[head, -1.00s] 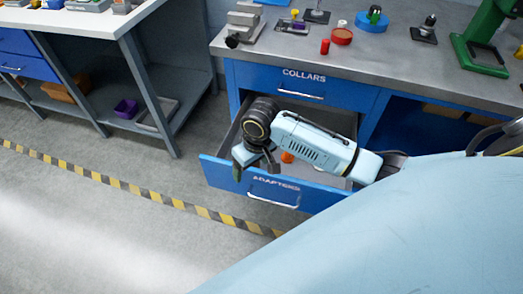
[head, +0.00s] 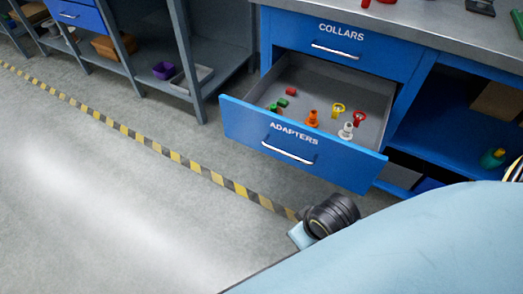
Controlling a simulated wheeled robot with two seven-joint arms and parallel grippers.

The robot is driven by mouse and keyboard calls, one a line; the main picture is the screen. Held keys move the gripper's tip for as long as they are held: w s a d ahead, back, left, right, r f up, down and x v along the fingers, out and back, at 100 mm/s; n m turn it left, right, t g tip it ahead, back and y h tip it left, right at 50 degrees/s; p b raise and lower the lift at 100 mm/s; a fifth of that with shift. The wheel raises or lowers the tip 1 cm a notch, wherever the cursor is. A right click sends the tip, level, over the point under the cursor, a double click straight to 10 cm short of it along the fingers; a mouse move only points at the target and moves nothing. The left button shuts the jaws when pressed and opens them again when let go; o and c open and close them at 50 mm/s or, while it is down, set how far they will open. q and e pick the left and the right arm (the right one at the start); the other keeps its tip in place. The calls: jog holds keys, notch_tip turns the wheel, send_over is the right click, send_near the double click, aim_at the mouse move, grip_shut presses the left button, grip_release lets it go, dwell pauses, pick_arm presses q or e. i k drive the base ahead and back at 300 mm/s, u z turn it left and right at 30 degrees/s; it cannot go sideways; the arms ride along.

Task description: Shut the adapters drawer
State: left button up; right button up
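The adapters drawer (head: 335,165) is a blue-fronted drawer with a grey inside, labelled ADAPTERS. It is pulled well out of the bench, below the shut collars drawer (head: 345,42). Its silver bar handle (head: 288,151) faces the open floor. Inside lie small parts: an orange adapter (head: 313,118), a white one (head: 346,131), a yellow one, and red and green pieces. A dark wrist joint of my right arm shows low in the picture, in front of the drawer and apart from its face. The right gripper's fingers are hidden. My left gripper is out of the picture.
The grey worktop (head: 440,30) lies above the drawers. An open blue shelf bay (head: 445,125) is right of the drawer. A grey shelving unit (head: 215,70) stands to the left. The floor before the drawer is clear, with yellow-black tape (head: 185,163).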

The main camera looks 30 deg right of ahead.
aim_at(354, 166)
jog(key=u, duration=0.1)
jog(key=k, duration=0.25)
jog(key=z, duration=0.35)
jog(key=i, duration=0.95)
jog(key=z, duration=0.85)
jog(key=k, duration=0.6)
jog(key=z, duration=0.2)
